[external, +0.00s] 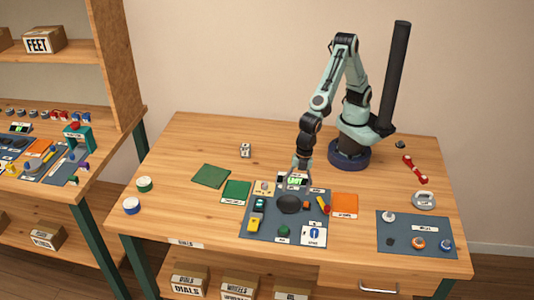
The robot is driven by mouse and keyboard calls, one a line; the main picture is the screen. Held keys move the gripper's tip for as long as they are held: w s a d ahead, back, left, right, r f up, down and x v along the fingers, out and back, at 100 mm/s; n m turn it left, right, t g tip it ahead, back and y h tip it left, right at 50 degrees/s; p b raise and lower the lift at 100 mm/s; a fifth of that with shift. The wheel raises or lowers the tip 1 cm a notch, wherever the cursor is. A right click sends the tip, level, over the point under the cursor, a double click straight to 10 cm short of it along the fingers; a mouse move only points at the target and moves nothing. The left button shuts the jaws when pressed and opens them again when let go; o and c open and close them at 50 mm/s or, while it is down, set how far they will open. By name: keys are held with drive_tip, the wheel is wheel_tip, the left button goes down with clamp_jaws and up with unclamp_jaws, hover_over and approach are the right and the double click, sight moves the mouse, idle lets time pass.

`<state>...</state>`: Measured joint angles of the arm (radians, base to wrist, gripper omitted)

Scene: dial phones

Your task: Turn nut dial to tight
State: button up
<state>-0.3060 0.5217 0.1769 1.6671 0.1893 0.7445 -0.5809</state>
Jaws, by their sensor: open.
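No dial can be read as the nut dial for certain, as the labels are too small. A round grey piece with a pale label (424,200) lies near the table's right edge. A blue-grey mat at the right (428,224) bears small round parts: a white-grey one (389,216), a dark one (390,241), an orange ring (418,243) and a blue one (446,245). My gripper (303,170) is open and points down above the back of the central mat (262,233), just behind a small green-lit display (294,181). It appears empty.
The central mat holds a black disc (289,204), a yellow toy-like piece (254,222) and a blue-white tile (312,233). Green (236,192) and orange (345,205) squares flank it. A red link (415,169) lies right.

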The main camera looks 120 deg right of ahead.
sight(315, 231)
drive_tip(key=s+a+f, duration=0.1)
drive_tip(key=f, duration=0.2)
drive_tip(key=s+a+f+n+g, duration=0.1)
drive_tip(key=s+a+f, duration=0.1)
drive_tip(key=f, duration=0.2)
drive_tip(key=s+a+f+g, duration=0.1)
drive_tip(key=a+f, duration=0.1)
drive_tip(key=f, duration=0.1)
drive_tip(key=shift+s+f, duration=0.2)
drive_tip(key=shift+f, duration=0.2)
wheel_tip(315, 231, down, 5)
drive_tip(key=shift+r, duration=0.1)
drive_tip(key=shift+f, duration=0.65)
clamp_jaws()
